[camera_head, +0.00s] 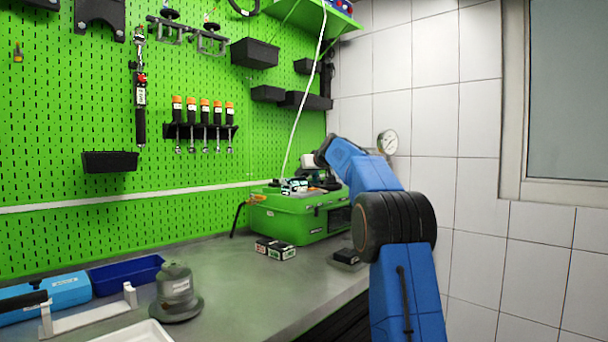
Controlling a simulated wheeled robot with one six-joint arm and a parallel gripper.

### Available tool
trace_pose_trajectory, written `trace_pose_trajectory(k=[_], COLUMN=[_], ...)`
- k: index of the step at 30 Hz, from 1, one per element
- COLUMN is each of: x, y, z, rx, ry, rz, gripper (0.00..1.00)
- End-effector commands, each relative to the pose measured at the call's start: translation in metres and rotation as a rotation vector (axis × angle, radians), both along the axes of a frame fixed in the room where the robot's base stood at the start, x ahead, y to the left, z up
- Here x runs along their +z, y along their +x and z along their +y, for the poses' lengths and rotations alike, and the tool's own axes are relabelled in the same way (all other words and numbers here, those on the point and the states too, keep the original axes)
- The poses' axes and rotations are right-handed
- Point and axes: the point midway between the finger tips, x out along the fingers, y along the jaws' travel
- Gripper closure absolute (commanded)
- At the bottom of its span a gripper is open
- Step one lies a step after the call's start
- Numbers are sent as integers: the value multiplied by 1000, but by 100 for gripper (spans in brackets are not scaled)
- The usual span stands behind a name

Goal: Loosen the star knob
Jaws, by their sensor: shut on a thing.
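The green pump test case (285,219) stands on the bench against the back corner. My blue arm reaches over it from the right. My gripper (312,180) is at the top of the case, small and partly hidden by my own wrist. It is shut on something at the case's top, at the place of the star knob. The knob itself is too small and covered to make out, so its turn cannot be told. A small cluster of black, white and teal parts (294,186) shows beside the gripper on the case top.
A black-and-white box (275,248) lies in front of the case. A round pressure gauge (387,142) is behind my arm. A grey weight-like object (176,292), a dark blue tray (126,271) and a white stand (95,312) are at left. The middle bench is clear.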

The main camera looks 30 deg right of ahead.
Motion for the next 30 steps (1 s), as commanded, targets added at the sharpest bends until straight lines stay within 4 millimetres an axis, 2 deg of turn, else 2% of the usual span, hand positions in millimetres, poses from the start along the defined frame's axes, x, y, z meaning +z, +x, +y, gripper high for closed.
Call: trace_pose_trajectory(k=[11,30], x=[0,-1], y=[0,1], z=[-2,-1], rx=[92,501], ry=[1,1], rz=[0,0], gripper=[94,94])
